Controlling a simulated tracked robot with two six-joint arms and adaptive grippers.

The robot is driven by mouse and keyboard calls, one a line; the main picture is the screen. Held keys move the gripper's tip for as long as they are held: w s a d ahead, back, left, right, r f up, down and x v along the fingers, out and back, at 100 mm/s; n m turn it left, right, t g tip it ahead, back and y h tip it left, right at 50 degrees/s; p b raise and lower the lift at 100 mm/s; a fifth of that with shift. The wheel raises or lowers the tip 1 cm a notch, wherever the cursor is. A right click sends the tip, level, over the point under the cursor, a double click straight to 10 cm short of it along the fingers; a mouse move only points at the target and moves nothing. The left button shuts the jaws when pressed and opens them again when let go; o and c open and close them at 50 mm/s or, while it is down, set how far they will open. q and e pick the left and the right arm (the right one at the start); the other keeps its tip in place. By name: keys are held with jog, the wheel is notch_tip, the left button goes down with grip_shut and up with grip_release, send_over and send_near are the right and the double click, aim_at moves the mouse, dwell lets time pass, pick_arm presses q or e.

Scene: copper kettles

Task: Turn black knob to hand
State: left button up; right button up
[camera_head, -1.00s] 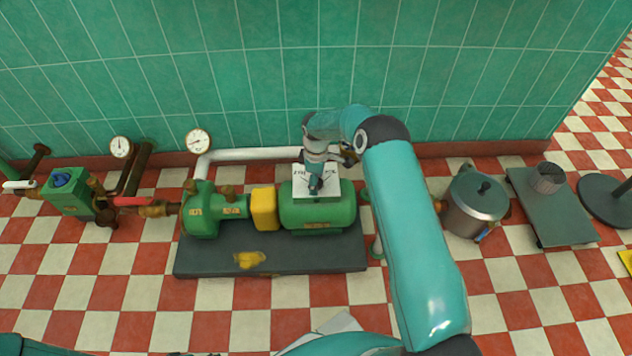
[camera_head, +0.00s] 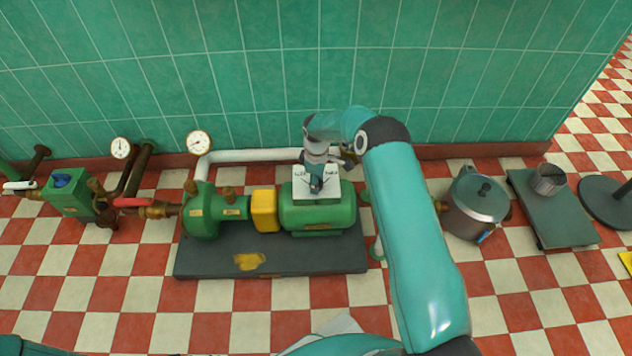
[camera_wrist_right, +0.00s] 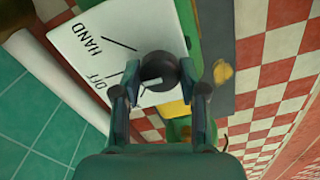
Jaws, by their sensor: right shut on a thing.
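The black knob (camera_wrist_right: 157,66) sits on a white box face in the right wrist view. A white pointer mark on the knob points to the lower left, toward the OFF side. The white box (camera_wrist_right: 105,40) carries the words HAND and OFF with black tick lines; HAND is higher up. My right gripper (camera_wrist_right: 160,92) has a finger on each side of the knob and is shut on it. In the head view, my right gripper (camera_head: 316,184) points down at the white box (camera_head: 331,190) on the green motor (camera_head: 325,215). The knob is hidden there. My left gripper is out of view.
A green pump (camera_head: 201,215) and yellow coupling (camera_head: 264,210) share the dark base (camera_head: 215,262) with the motor. A white pipe (camera_head: 250,154) and two gauges stand behind. A metal kettle (camera_head: 476,206) stands right of my arm. Checkered floor lies open in front.

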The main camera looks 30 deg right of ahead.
jog(key=m, duration=0.4)
jog(key=shift+b, duration=0.35)
jog(key=shift+w+m, duration=0.1)
jog(key=shift+m, duration=2.1)
jog(key=o, duration=1.1)
jog(key=shift+o, duration=0.2)
notch_tip(320, 180, up, 12)
jog(key=shift+a, duration=0.1)
